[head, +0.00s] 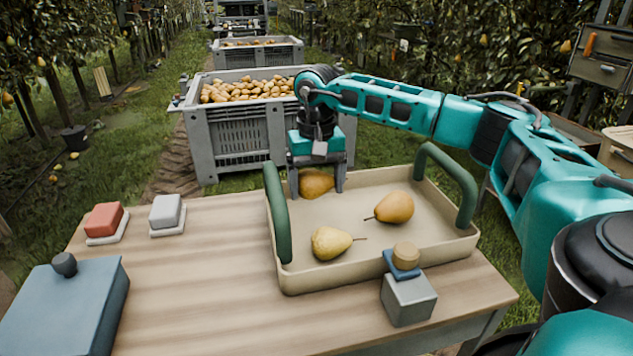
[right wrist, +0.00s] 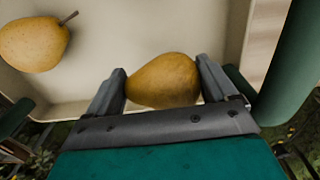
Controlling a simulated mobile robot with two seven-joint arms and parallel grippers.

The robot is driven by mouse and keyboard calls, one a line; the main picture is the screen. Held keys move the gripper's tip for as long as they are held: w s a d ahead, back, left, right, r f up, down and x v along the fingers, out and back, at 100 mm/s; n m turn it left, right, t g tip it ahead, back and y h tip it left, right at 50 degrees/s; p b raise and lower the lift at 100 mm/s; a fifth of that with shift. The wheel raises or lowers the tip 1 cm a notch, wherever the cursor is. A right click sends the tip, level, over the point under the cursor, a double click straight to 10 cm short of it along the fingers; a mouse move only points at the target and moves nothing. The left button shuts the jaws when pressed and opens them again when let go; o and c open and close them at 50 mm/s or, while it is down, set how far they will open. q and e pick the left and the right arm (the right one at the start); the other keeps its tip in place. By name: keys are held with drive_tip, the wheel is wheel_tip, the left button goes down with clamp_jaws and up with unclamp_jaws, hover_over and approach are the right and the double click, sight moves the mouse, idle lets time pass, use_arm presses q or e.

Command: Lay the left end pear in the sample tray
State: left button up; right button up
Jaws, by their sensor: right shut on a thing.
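The sample tray (head: 355,278) is a beige tray with two green handles on the wooden table. My right gripper (head: 318,188) is over the tray's far left part, its fingers on either side of a brown-yellow pear (head: 316,181). In the right wrist view this pear (right wrist: 163,82) sits between both fingers, and the gripper is shut on it. I cannot tell whether the pear touches the tray floor. A yellow pear (head: 330,243) lies at the tray's near left, and a golden pear (head: 395,207) lies to the right. My left gripper is not in view.
A grey block with a blue and tan top (head: 408,296) stands at the tray's near side. A blue box (head: 65,305), a red block (head: 104,221) and a grey block (head: 167,213) are at the left. Crates of pears (head: 240,138) stand behind. The table's middle left is clear.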

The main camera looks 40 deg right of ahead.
sight(316, 171)
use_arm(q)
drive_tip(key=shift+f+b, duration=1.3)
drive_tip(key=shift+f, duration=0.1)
use_arm(e)
drive_tip(key=shift+f, duration=2.35)
drive_tip(key=o, duration=0.9)
drive_tip(key=shift+o, duration=0.2)
drive_tip(key=shift+r, duration=0.65)
wheel_tip(316, 171, up, 10)
drive_tip(key=shift+r+p, duration=0.25)
drive_tip(key=shift+p, duration=0.8)
drive_tip(key=shift+r, duration=0.5)
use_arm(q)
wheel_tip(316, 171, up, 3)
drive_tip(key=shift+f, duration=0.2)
